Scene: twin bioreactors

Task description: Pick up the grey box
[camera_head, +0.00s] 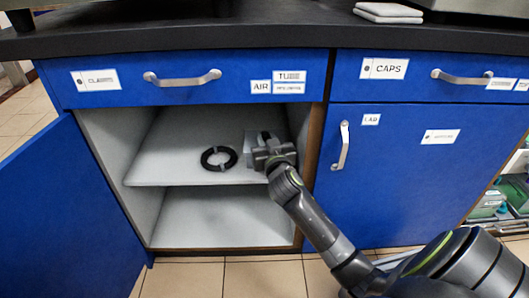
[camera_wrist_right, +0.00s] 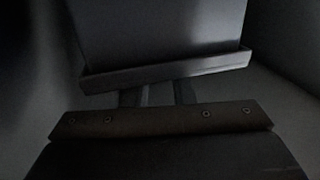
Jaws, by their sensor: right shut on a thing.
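The grey box (camera_head: 249,140) stands on the upper shelf of the open cabinet, near its right wall, mostly hidden behind my right gripper (camera_head: 262,155). In the right wrist view the box (camera_wrist_right: 160,35) fills the upper middle, dark and dim, with a lighter lower rim. My right gripper (camera_wrist_right: 158,93) is shut on the box at its lower front. I cannot tell whether the box still touches the shelf. My left gripper is not in view.
A black ring-shaped coil (camera_head: 219,158) lies on the upper shelf (camera_head: 165,172), left of the box. The cabinet's blue door (camera_head: 65,215) stands open at the left. The right cabinet wall (camera_head: 312,150) is close to my right gripper. The lower shelf (camera_head: 215,220) is empty.

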